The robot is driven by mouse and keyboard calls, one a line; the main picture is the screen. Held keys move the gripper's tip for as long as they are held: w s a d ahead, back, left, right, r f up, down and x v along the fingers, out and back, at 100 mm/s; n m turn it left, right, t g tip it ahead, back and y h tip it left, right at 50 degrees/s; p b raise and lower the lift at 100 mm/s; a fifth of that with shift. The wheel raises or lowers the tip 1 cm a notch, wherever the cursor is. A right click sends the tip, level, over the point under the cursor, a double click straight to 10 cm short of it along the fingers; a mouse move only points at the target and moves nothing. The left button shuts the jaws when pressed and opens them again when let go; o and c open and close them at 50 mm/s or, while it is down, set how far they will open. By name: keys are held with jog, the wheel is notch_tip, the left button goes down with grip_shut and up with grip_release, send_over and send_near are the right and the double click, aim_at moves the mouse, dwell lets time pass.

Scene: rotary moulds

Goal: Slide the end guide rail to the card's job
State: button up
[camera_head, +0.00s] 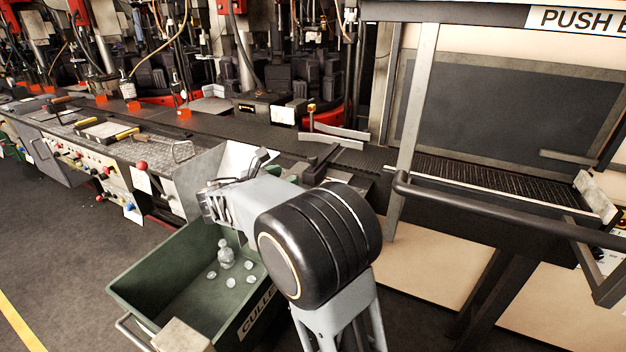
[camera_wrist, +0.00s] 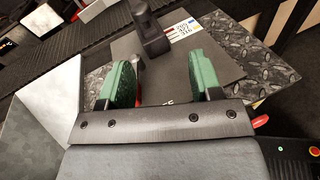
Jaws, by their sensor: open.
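My gripper (camera_wrist: 163,70) is open, with its two green fingers apart and nothing held between them. A dark upright handle (camera_wrist: 150,32) stands on a dark flat plate (camera_wrist: 205,70), just beyond the fingertips and towards the left finger. I take it to be part of the end guide rail, but cannot be sure. A white label (camera_wrist: 183,28) with red and blue marks and printed numbers lies right of the handle. In the head view a dark block (camera_head: 320,160) stands by the conveyor, and my arm hides part of this area. The job card cannot be told for certain.
A green cart (camera_head: 180,290) holding several glass pieces is below my arm. A black handrail (camera_head: 480,215) and grey post (camera_head: 412,120) stand right.

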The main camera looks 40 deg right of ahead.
aim_at(309, 160)
jog(key=shift+w+a+f+n+t+h, duration=0.1)
jog(key=shift+w+f+n+t+h, duration=0.3)
jog(key=shift+w, duration=0.35)
jog(key=shift+w+n+b, duration=0.3)
jog(key=shift+w+b, duration=0.05)
jog(key=shift+b, duration=0.05)
jog(key=shift+h, duration=0.3)
jog(key=x, duration=1.3)
jog(key=shift+w+d, duration=0.15)
jog(key=shift+d, duration=0.2)
jog(key=shift+c, duration=0.4)
jog(key=shift+a+r, duration=0.1)
grip_shut()
